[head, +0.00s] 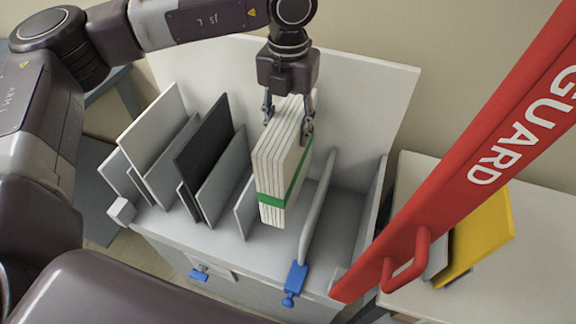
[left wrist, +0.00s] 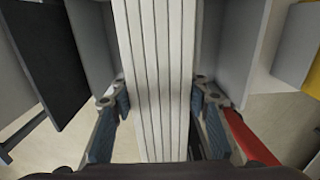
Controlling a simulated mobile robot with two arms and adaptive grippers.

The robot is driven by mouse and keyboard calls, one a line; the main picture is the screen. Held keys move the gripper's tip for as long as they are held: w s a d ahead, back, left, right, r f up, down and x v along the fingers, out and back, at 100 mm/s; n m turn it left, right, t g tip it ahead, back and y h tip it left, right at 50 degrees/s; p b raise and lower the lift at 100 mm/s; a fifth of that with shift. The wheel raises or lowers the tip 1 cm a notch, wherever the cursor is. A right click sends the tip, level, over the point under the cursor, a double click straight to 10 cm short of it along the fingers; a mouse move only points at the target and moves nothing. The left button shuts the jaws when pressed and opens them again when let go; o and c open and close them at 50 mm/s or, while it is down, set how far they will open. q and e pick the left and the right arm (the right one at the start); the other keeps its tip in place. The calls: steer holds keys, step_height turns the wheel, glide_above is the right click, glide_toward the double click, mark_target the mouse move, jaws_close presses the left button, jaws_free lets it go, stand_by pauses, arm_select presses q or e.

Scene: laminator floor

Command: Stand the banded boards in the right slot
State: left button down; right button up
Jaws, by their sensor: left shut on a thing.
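The banded boards (head: 285,155) are a stack of thin white boards with a green band around the lower part. They hang upright under my left gripper (head: 288,112), which is shut on their upper end. The left wrist view shows the stack (left wrist: 158,70) between the two fingers (left wrist: 160,110). In the head view the stack appears between a short grey divider on its left and a taller grey divider (head: 317,212) on its right. I cannot tell whether its bottom touches the rack floor. The right slot (head: 343,215), right of the taller divider, looks empty. My right gripper is not in view.
The pale rack (head: 395,100) has a high back panel. Grey and black boards (head: 203,140) stand in its left part. Blue clamps (head: 294,280) sit on the front edge. A red GUARD bar (head: 470,150) crosses the right side, with a yellow panel (head: 480,240) behind it.

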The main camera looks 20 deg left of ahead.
arm_select(q)
step_height(320, 180, down, 12)
steer(key=p, duration=0.2)
steer(key=shift+r, duration=0.15)
steer(key=c, duration=1.1)
jaws_free()
steer(key=shift+c, duration=0.2)
steer(key=shift+o, duration=0.2)
